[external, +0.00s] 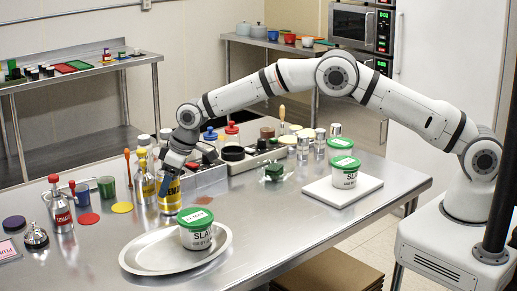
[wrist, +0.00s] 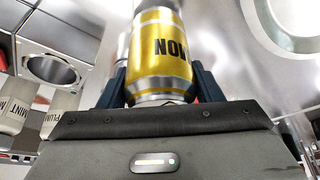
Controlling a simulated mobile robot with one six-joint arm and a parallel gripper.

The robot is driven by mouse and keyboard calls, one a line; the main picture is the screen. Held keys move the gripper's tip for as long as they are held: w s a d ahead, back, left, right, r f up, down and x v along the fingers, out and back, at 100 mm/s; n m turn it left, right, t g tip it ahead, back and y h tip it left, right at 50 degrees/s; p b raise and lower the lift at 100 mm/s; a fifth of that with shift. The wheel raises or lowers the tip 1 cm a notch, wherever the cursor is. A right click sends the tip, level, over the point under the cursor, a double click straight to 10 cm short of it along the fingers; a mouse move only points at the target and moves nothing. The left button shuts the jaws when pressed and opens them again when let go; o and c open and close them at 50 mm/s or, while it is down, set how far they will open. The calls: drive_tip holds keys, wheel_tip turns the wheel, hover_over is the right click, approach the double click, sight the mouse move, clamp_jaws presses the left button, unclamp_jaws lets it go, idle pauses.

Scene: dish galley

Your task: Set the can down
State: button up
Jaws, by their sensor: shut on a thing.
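A yellow can (external: 170,193) with silver ends and dark lettering is in my gripper (external: 170,183), over the left-middle part of the steel table (external: 265,226). In the wrist view the can (wrist: 163,50) sits between the two dark fingers of my gripper (wrist: 160,88), one on each side. The gripper is shut on it. In the external view the gripper covers part of the can. I cannot tell whether its base touches the table.
An oval metal tray (external: 150,263) with a green-lidded tub (external: 197,230) stands in front. A bottle (external: 144,180) is close on the left. A metal bin unit (external: 207,176) is close on the right.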

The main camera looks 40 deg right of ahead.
drive_tip(key=o, duration=1.2)
drive_tip(key=b+v, duration=0.2)
drive_tip(key=v, duration=1)
drive_tip(key=shift+r, duration=0.1)
drive_tip(key=s+d+r+m+h, duration=0.15)
drive_tip(key=s+d+r, duration=0.25)
drive_tip(key=d, duration=0.6)
drive_tip(key=s+d+r+m, duration=0.2)
drive_tip(key=s+d+r, duration=0.2)
drive_tip(key=d, duration=0.6)
drive_tip(key=s+d+r+m, duration=0.1)
drive_tip(key=s+d+r, duration=0.3)
drive_tip(key=d, duration=0.6)
drive_tip(key=s+d+f+m, duration=0.1)
drive_tip(key=s+d, duration=0.4)
drive_tip(key=s, duration=0.3)
drive_tip(key=s+d+f+m+h, duration=0.1)
drive_tip(key=s+d+f+m, duration=0.1)
drive_tip(key=s+d, duration=0.3)
drive_tip(key=s+d+f+m, duration=0.1)
drive_tip(key=s+d, duration=0.4)
drive_tip(key=s, duration=0.6)
drive_tip(key=shift+d+f+m+h, duration=0.15)
drive_tip(key=shift+f+m+h, duration=0.1)
drive_tip(key=shift+f+h, duration=0.15)
